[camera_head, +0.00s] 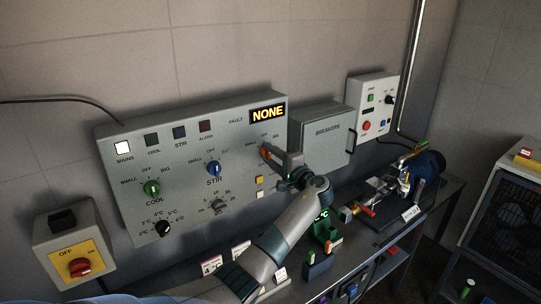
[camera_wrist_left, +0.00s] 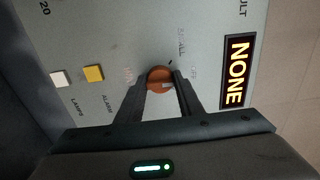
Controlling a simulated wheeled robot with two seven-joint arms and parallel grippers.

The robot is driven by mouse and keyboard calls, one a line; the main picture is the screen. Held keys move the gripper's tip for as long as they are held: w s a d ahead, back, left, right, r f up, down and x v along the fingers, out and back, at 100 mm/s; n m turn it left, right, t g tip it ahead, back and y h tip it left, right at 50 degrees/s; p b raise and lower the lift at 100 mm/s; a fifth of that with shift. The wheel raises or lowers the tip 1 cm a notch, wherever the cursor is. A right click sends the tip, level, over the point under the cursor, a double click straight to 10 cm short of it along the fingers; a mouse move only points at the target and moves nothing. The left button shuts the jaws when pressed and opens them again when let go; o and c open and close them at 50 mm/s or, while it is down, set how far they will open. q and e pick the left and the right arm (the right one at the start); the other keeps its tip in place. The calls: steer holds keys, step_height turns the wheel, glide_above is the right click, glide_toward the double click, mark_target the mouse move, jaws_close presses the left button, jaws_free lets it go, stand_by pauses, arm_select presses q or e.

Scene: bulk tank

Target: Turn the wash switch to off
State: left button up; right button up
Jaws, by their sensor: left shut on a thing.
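The wash switch is an orange-brown round knob (camera_wrist_left: 160,79) at the right end of the grey control panel (camera_head: 120,185). Its label and the words SMALL and OFF show around it in the wrist view, partly faint. In the head view only a bit of orange (camera_head: 264,153) shows beside my fingers. My left gripper (camera_head: 270,155) is shut on the knob, with one finger on each side in the wrist view (camera_wrist_left: 160,85). Which mark the knob points to I cannot tell. My right gripper is not in view.
A green COOL knob (camera_head: 152,188) and blue STIR knob (camera_head: 213,168) sit left on the panel. A lit NONE display (camera_head: 268,113) is above the wash switch. The breakers box (camera_head: 325,135) stands close on the right. A bench with a pump (camera_head: 428,165) lies below right.

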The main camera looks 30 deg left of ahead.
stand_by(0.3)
arm_select(q)
steer(key=o, duration=1)
steer(key=shift+d, duration=0.15)
steer(key=shift+s+d+f+b, duration=0.2)
steer(key=shift+d+b, duration=0.15)
steer(key=shift+d, duration=0.15)
steer(key=shift+b+v, duration=3)
steer(key=shift+v, duration=5.05)
steer(key=shift+r, duration=0.1)
